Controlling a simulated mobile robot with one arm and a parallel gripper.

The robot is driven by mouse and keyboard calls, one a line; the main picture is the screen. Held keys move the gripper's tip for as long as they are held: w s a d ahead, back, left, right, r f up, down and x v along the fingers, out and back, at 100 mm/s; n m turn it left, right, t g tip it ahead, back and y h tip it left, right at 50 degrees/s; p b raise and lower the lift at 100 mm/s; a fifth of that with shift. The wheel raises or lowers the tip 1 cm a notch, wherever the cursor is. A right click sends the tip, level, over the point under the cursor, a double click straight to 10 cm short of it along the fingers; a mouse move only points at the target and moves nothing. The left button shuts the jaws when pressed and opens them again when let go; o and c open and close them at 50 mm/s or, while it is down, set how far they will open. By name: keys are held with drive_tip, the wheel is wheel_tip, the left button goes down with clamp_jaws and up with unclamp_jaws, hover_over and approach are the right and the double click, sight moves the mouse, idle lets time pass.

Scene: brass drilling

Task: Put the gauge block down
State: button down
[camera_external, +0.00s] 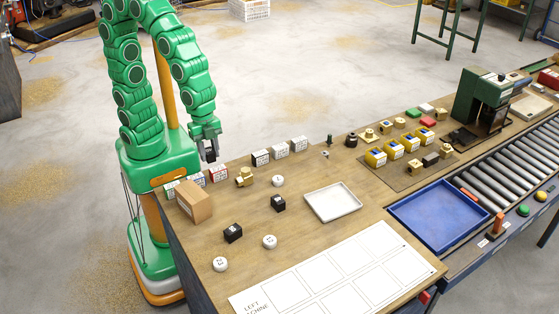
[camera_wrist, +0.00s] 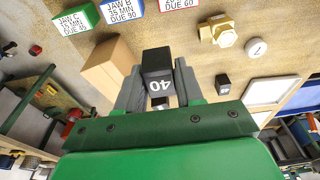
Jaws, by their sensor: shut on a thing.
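My gripper (camera_external: 209,152) is raised above the back left edge of the wooden table. In the wrist view my gripper (camera_wrist: 160,92) is shut on a black gauge block (camera_wrist: 157,62) with a white 40 on its face. The block sits between the two fingers, clear of the tabletop. Two similar black blocks stand on the table, one near the middle (camera_external: 278,203) and one nearer the front (camera_external: 232,233).
A cardboard box (camera_external: 195,203), labelled jaw boxes (camera_external: 218,173) and a brass fitting (camera_external: 245,176) stand near my gripper. White round pieces (camera_external: 269,241) lie among the black blocks. A white tray (camera_external: 333,218) and a printed white sheet (camera_external: 290,280) lie further right. Bare wood lies between them.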

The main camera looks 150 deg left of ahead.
drive_tip(key=shift+s+r, duration=0.1)
drive_tip(key=shift+r, duration=0.05)
drive_tip(key=w+a+r, duration=0.2)
drive_tip(key=w+a, duration=0.8)
hover_over(334, 204)
drive_tip(key=s, duration=0.1)
wheel_tip(334, 204, down, 10)
drive_tip(key=shift+d+f, duration=0.1)
drive_tip(key=shift+f, duration=0.05)
drive_tip(key=shift+w+f, duration=0.2)
drive_tip(key=shift+f, duration=1.75)
drive_tip(key=shift+f, duration=0.1)
drive_tip(key=c, duration=0.7)
unclamp_jaws()
